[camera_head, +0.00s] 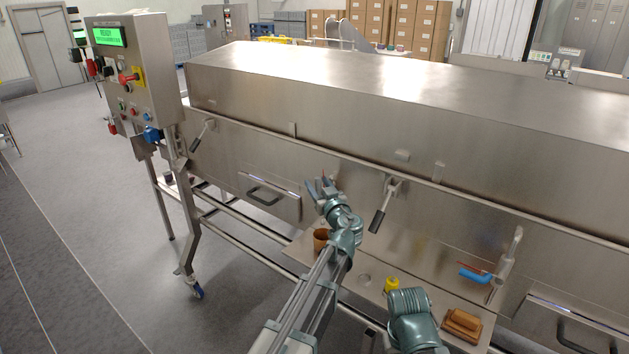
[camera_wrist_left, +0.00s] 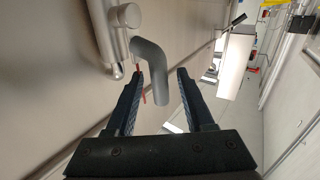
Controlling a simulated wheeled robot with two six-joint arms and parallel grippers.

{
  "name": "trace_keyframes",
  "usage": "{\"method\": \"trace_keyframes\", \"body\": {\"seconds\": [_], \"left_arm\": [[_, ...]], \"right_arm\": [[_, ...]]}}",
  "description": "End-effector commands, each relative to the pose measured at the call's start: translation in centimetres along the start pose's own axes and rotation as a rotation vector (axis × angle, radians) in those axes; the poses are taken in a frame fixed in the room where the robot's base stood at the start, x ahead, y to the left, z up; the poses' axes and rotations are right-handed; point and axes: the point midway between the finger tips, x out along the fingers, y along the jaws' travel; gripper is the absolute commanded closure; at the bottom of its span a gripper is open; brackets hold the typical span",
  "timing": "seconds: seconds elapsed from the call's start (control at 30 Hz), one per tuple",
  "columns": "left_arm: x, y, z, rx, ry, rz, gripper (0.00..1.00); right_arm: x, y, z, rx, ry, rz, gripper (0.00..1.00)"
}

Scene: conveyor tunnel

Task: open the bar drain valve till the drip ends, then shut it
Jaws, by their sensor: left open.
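My left gripper (camera_head: 322,187) is in front of the machine's steel side panel in the head view. In the left wrist view its two fingers (camera_wrist_left: 162,98) are apart, with a bent grey pipe (camera_wrist_left: 152,62) beyond and partly between them. A thin red piece (camera_wrist_left: 142,86) shows by the left finger; whether it is the drain valve's handle I cannot tell. Contact with either finger is not clear. No drip is visible.
A steel shelf (camera_head: 400,290) runs below, bearing a brown cup (camera_head: 321,240), a yellow item (camera_head: 391,284) and a brown block (camera_head: 461,323). Black-gripped levers (camera_head: 380,218) and a drawer handle (camera_head: 266,196) stick out. A control box (camera_head: 130,75) stands left, beside open floor.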

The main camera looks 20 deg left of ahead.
Motion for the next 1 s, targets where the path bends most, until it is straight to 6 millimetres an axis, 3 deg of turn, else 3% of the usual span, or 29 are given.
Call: {"method": "trace_keyframes", "body": {"seconds": [0.2,0.6,0.67,0.9,1.0], "left_arm": [[2.5,0.1,0.0,0.000,0.000,-0.001,0.47],[3.0,0.0,0.0,0.000,0.000,0.001,0.47],[3.0,0.0,0.0,0.000,0.000,0.000,0.54],[2.9,0.0,0.0,0.000,0.000,0.000,0.97],[2.9,0.0,0.0,0.000,0.000,0.000,1.00]], "right_arm": [[0.0,0.0,0.0,0.000,0.000,0.000,1.00],[0.0,0.0,0.0,0.000,0.000,0.000,1.00],[0.0,0.0,0.0,0.000,0.000,0.000,1.00],[0.0,0.0,0.0,0.000,0.000,0.000,1.00],[0.0,0.0,0.0,0.000,0.000,0.000,1.00]]}}
